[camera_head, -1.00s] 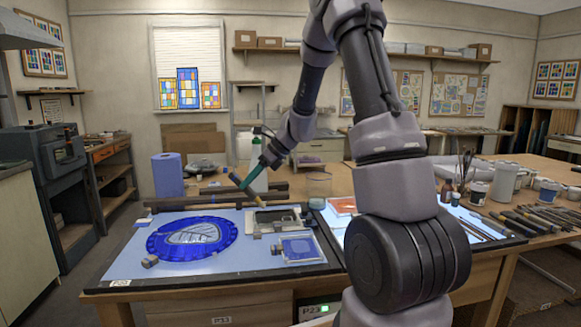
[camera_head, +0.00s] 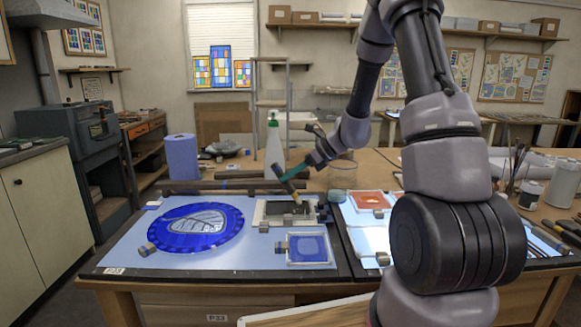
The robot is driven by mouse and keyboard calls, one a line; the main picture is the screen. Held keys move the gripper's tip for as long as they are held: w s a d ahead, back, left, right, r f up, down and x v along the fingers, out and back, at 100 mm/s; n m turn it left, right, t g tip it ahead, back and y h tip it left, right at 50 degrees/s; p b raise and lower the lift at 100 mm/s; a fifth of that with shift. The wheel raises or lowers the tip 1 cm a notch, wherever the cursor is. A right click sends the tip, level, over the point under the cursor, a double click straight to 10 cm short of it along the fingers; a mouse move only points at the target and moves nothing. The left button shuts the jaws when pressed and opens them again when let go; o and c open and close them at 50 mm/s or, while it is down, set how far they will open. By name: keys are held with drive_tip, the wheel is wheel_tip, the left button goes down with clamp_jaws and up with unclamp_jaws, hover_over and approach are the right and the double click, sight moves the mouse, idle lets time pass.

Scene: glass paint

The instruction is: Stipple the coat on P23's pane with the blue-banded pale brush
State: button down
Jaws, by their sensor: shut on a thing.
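A blue band on the brush is too small to make out now. A large round blue pane (camera_head: 232,222) with a pale leaf shape lies on the left lit panel. A small square blue pane (camera_head: 307,247) lies front right of it. The panel's tag (camera_head: 114,271) is too small to read surely, so I cannot tell which pane is P23's.
An orange pane (camera_head: 370,200) lies on the right lit panel. A clear jar (camera_head: 342,176), a green-topped bottle (camera_head: 274,146) and a blue roll (camera_head: 182,157) stand behind. Small blocks sit beside the panes. Bare lit panel (camera_head: 210,262) lies in front.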

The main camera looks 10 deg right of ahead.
drive_tip(key=a, duration=0.7)
drive_tip(key=shift+w+f, duration=0.2)
drive_tip(key=shift+f, duration=0.45)
idle(1.0)
drive_tip(key=shift+r, duration=0.1)
wheel_tip(320, 180, up, 2)
idle(0.4)
drive_tip(key=shift+s+d, duration=0.25)
drive_tip(key=shift+d, duration=0.85)
drive_tip(key=shift+s+d, duration=0.2)
drive_tip(key=shift+d, duration=0.95)
drive_tip(key=shift+s+d, duration=0.25)
drive_tip(key=shift+d, duration=0.85)
